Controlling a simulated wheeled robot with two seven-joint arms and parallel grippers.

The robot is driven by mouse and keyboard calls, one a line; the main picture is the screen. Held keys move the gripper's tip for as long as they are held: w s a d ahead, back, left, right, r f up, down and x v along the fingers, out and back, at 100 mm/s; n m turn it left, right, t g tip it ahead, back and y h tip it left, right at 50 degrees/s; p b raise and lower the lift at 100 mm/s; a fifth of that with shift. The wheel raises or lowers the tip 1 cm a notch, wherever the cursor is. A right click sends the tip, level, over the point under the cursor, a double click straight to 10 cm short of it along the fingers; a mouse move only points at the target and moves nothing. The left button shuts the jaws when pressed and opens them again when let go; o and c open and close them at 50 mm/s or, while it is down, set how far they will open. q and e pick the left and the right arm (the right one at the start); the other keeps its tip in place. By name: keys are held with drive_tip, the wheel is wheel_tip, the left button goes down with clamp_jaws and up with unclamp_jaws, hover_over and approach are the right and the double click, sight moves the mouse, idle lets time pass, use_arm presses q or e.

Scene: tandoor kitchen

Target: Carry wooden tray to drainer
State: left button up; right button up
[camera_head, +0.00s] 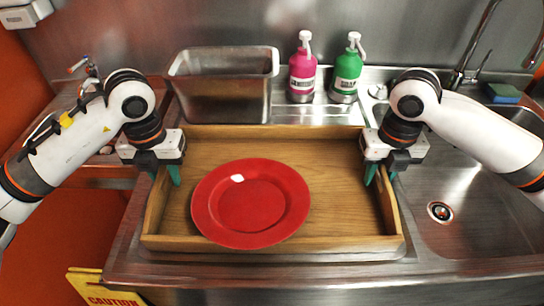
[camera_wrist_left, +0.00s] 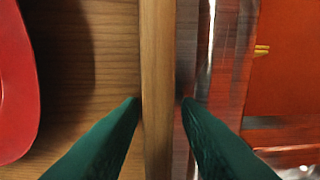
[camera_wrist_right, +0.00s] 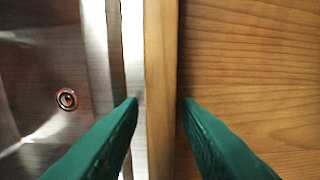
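The wooden tray (camera_head: 290,243) is a shallow rectangular box on the steel counter, level, with a red plate (camera_head: 250,203) lying inside it, left of centre. My left gripper (camera_head: 166,174) straddles the tray's left side wall, which also shows in the left wrist view (camera_wrist_left: 157,90). My right gripper (camera_head: 380,174) straddles the right side wall, seen in the right wrist view (camera_wrist_right: 161,90). Both grippers are open, with one finger inside and one outside the wall and narrow gaps beside the wood. The ribbed steel drainer (camera_head: 330,113) shows behind the tray, partly hidden by it.
A steel bin (camera_head: 225,95) and pink (camera_head: 302,72) and green (camera_head: 346,72) pump bottles stand behind the tray. A sink basin (camera_head: 465,215) with a drain hole lies to the right. A yellow caution sign (camera_head: 100,290) stands at lower left.

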use_arm(q)
wheel_tip(320, 180, up, 12)
use_arm(e)
drive_tip(key=shift+r, duration=0.1)
wheel_tip(320, 180, up, 12)
idle(1.0)
use_arm(q)
drive_tip(key=shift+r, duration=0.1)
